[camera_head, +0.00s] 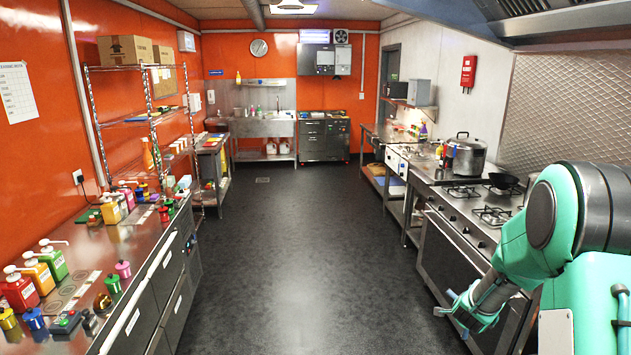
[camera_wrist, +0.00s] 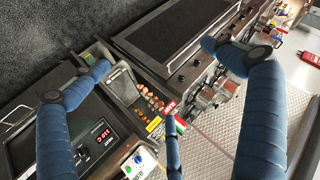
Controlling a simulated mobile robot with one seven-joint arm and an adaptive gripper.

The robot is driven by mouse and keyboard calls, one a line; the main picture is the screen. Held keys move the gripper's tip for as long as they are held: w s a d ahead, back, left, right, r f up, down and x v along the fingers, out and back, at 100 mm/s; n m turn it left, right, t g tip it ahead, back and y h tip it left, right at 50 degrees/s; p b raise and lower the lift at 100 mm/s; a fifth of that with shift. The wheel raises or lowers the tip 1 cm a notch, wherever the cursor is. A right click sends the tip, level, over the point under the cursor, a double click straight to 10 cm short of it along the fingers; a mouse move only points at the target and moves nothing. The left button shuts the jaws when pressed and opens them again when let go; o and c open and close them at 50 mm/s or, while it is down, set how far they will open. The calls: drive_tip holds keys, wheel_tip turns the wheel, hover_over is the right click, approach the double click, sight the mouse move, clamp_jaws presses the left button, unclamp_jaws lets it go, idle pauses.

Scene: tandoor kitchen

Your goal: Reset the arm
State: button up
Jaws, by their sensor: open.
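My arm comes in at the right of the head view in teal and dark grey. My gripper (camera_head: 465,310) hangs low at its end, in front of the stove (camera_head: 462,254), over the aisle side. In the wrist view my gripper (camera_wrist: 156,62) shows several blue padded fingers spread wide apart. Nothing is held between them. Behind the fingers lie counter units, seen from above and tilted. I cannot tell from these views whether any finger touches the stove front.
A pot (camera_head: 466,156) and a dark pan (camera_head: 503,181) stand on the right-hand range. The left counter (camera_head: 90,285) carries several sauce bottles (camera_head: 38,274). The dark floor (camera_head: 290,250) between the rows is clear. A tray of small items (camera_wrist: 146,98) lies below my fingers.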

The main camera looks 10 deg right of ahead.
drive_tip(key=s+a+r+n+y, duration=0.3)
drive_tip(key=s+a+r, duration=0.2)
drive_tip(key=a+r, duration=0.65)
drive_tip(key=s+a+r+n+y, duration=0.2)
drive_tip(key=s+a+r+n, duration=0.25)
drive_tip(key=a+r, duration=0.7)
drive_tip(key=s+a+r+n, duration=0.1)
drive_tip(key=s+a, duration=0.3)
drive_tip(key=s, duration=0.6)
drive_tip(key=s+a+r+n+g, duration=0.1)
drive_tip(key=s+a, duration=0.4)
drive_tip(key=s, duration=0.5)
drive_tip(key=s+a+r+n+g+y, duration=0.1)
drive_tip(key=s+a+n, duration=0.2)
drive_tip(key=s, duration=0.6)
drive_tip(key=shift+s+a, duration=0.4)
drive_tip(key=shift+a, duration=0.8)
drive_tip(key=shift+n, duration=0.25)
